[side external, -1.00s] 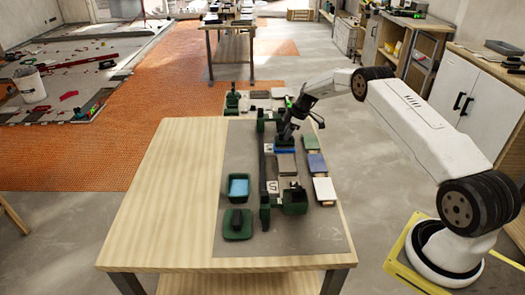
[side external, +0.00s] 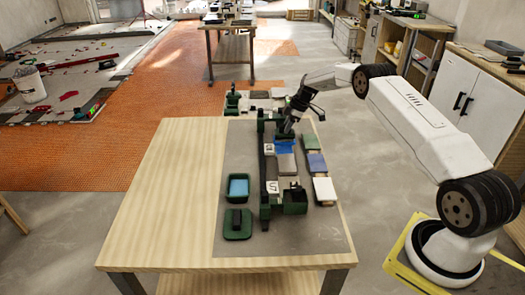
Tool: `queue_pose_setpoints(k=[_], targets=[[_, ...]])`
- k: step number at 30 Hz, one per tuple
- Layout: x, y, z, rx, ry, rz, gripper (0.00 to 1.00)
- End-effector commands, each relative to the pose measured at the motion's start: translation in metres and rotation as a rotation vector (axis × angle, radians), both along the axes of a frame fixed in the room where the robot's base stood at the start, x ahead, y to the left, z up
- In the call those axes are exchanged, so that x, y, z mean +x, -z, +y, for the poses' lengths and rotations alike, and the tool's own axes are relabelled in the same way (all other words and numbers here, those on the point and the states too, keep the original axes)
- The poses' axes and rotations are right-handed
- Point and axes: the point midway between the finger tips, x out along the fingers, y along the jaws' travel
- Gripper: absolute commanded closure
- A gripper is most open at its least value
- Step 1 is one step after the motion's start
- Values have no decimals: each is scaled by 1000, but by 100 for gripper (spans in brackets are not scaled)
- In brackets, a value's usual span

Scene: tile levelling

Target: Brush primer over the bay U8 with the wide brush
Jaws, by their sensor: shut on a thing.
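My gripper (side external: 292,118) is shut on the wide brush (side external: 286,133), a dark tool tilted down at the far part of the green frame on the work table. Its lower end is at the far edge of bay U8; I cannot tell whether it touches the surface. Bay U8 shows a blue patch (side external: 285,146) of primer beside the white U8 label (side external: 269,148). A grey tile area (side external: 286,164) lies just nearer than the blue patch. The bristles are too small to make out.
A white U7 label (side external: 272,187) and a green holder (side external: 294,200) stand nearer. A green tray with light blue contents (side external: 238,187) and a green block tool (side external: 238,223) lie left. Coloured tiles (side external: 316,163) line the right. The table's left side (side external: 165,200) is clear.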

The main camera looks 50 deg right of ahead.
Motion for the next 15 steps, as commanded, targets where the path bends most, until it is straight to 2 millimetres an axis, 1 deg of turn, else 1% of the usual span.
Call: queue_pose_setpoints(k=[1,15], targets=[[0,-6,0,-1,-1,-1,100],[0,-45,0,-2,0,-2,100]])
